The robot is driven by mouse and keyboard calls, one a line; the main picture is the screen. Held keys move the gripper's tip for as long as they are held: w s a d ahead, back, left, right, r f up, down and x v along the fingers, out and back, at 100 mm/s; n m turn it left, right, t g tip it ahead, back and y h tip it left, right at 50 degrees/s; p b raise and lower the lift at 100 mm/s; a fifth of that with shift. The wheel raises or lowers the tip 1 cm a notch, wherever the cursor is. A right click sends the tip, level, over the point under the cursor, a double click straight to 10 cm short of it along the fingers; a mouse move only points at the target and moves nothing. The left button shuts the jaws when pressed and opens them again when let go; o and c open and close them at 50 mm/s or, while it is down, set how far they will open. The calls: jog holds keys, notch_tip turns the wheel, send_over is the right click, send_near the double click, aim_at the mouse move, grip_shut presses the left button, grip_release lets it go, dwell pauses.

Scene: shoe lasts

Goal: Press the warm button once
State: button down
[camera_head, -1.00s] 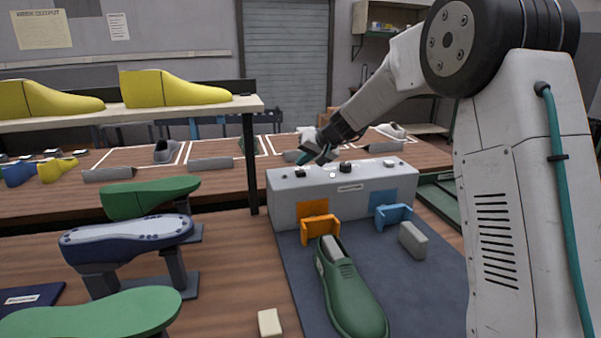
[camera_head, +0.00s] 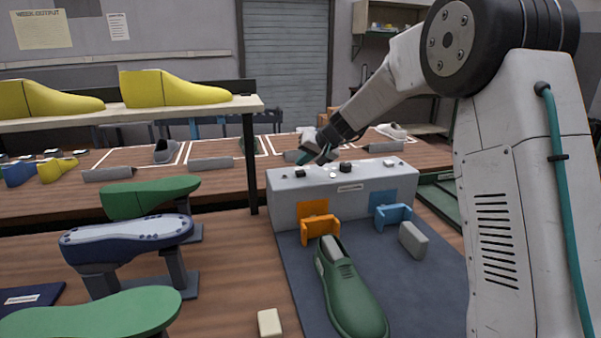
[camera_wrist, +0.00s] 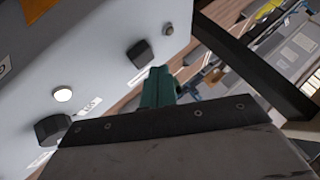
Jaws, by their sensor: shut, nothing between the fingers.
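A grey control box (camera_head: 340,200) stands at the back of the blue mat, with buttons and dark knobs on its top. In the wrist view a bright white round button (camera_wrist: 63,95) sits beside a dark knob (camera_wrist: 53,129) and a small label (camera_wrist: 87,108). A second, greyer button (camera_wrist: 168,29) sits beside another dark knob (camera_wrist: 137,54). The label lettering is too small to read, so I cannot tell which button is warm. My gripper (camera_head: 307,158), with teal fingers (camera_wrist: 158,88), is shut and empty over the back left of the box top. Contact cannot be told.
An orange bracket (camera_head: 319,227) and a blue bracket (camera_head: 392,216) are on the box's front side. A green shoe (camera_head: 350,295) and a grey block (camera_head: 413,240) are on the mat (camera_head: 300,270). A shelf (camera_head: 130,113) with yellow lasts stands at left.

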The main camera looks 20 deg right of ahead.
aim_at(303, 172)
jog(key=shift+f, duration=0.45)
jog(key=shift+f, duration=0.55)
dwell(0.7)
jog(key=shift+r, duration=1)
jog(key=shift+r, duration=2.5)
